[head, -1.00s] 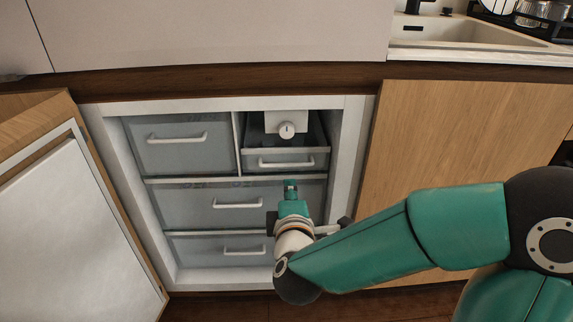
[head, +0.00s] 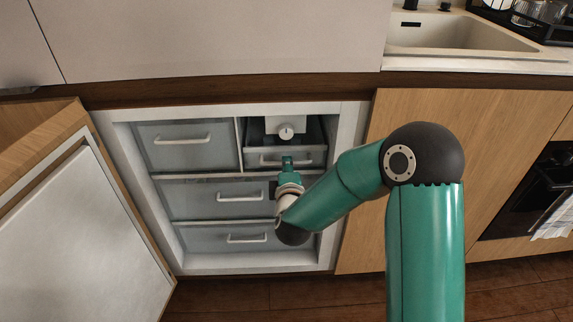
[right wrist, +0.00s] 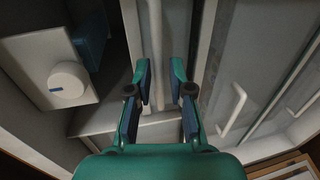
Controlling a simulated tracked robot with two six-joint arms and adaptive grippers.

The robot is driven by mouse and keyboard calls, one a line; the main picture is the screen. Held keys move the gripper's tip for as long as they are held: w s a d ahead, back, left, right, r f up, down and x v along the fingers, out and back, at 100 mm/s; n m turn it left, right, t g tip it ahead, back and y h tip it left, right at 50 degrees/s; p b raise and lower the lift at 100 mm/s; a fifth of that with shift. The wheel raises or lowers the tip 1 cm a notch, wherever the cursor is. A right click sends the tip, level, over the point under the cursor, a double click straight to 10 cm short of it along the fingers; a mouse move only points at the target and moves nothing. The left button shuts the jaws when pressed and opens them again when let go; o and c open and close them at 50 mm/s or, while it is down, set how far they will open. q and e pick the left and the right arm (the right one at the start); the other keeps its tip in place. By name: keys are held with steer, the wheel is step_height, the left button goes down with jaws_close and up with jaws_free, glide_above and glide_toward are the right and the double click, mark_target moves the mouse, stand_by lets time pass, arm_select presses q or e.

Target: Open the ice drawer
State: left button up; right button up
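The ice drawer, taken as the small upper right drawer (head: 312,155) below the white knob, has a pale horizontal handle (head: 268,162). It appears closed or nearly so. My right gripper (head: 287,160) is in front of this handle and hides part of it. In the right wrist view the right gripper (right wrist: 161,85) is open, with its two fingers apart. A pale bar (right wrist: 156,50), seemingly the drawer's handle or front edge, runs between the fingers. I cannot tell whether they touch it. My left gripper is not in view.
The white knob (head: 286,131) sits above the drawer and also shows in the right wrist view (right wrist: 68,82). Wider drawers (head: 185,205) lie below, another drawer (head: 180,150) to the left. The fridge door (head: 80,235) stands open at left. A wooden cabinet (head: 480,130) is at right.

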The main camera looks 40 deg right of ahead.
steer(key=shift+x, duration=1.3)
steer(key=shift+a, duration=0.1)
jaws_close()
